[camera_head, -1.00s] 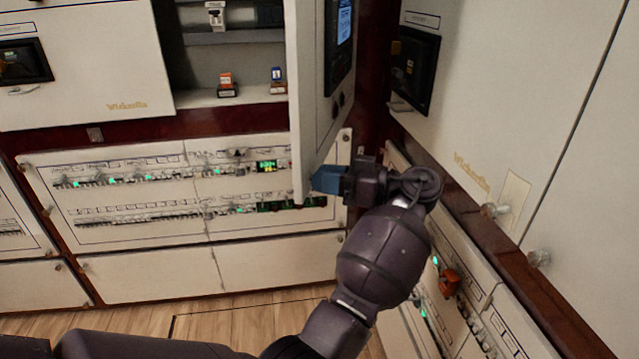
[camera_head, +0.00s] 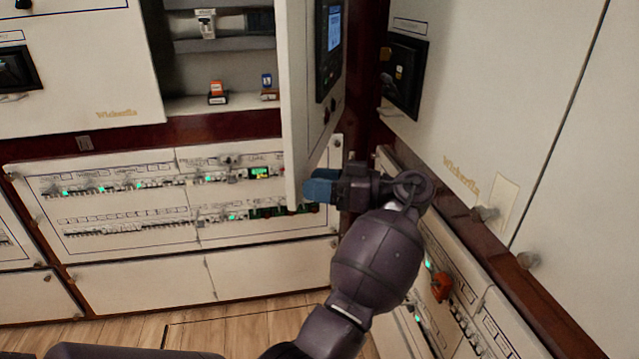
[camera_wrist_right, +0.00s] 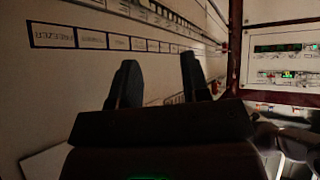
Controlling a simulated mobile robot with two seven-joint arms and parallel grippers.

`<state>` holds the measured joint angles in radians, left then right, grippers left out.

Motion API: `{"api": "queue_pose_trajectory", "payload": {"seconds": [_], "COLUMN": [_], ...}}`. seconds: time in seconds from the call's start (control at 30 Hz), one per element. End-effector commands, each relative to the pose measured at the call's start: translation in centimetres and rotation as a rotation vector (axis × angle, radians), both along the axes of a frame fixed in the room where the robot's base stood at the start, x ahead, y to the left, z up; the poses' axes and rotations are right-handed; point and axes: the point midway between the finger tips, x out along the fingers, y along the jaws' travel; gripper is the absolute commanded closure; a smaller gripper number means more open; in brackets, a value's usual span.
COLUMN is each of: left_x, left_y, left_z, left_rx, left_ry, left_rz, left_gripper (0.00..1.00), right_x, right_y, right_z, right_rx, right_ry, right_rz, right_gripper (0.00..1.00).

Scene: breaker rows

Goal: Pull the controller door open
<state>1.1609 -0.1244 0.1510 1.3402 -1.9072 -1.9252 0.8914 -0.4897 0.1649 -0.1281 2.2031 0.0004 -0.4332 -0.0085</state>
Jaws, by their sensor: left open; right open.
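The controller door (camera_head: 300,130) is a white panel with a dark screen unit (camera_head: 331,40). It stands swung out, seen nearly edge-on, with the cabinet interior exposed to its left. My left gripper (camera_head: 318,188), with blue fingertips, is open at the door's lower right corner, on the screen side. I cannot tell whether the fingertips touch the door. My right gripper (camera_wrist_right: 158,85) is open and empty in the right wrist view, its two dark fingers apart in front of a labelled white panel (camera_wrist_right: 75,85).
The open cabinet (camera_head: 230,60) holds small orange and blue breakers. Below are breaker rows (camera_head: 120,205) with green lights. A white side panel (camera_head: 500,110) with protruding knobs stands close on the right. Wooden floor (camera_head: 250,325) shows at the bottom.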

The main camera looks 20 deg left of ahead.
Motion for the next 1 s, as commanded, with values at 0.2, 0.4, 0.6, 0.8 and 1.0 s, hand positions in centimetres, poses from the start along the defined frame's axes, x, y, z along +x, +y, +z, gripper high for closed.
{"api": "queue_pose_trajectory", "payload": {"seconds": [0.2,0.4,0.6,0.8,1.0], "left_x": [0.0,-0.1,-0.1,-0.1,-0.1], "left_y": [0.0,0.0,0.0,0.0,0.0], "left_z": [1.2,4.9,8.9,12.9,16.6], "left_rx": [0.000,0.001,0.001,0.001,0.000], "left_ry": [-0.004,-0.010,-0.010,-0.009,-0.007], "left_rz": [-0.001,-0.001,-0.001,0.000,0.000], "left_gripper": [0.45,0.45,0.45,0.45,0.45], "right_x": [0.2,0.4,0.5,0.3,0.2], "right_y": [0.0,-0.1,-0.1,-0.1,-0.1], "right_z": [0.4,1.0,1.7,2.0,2.7], "right_rx": [0.002,0.008,0.007,0.008,0.010], "right_ry": [-0.007,-0.015,-0.024,-0.027,-0.035], "right_rz": [-0.001,-0.009,-0.010,-0.013,-0.015], "right_gripper": [0.57,0.57,0.57,0.57,0.57]}}
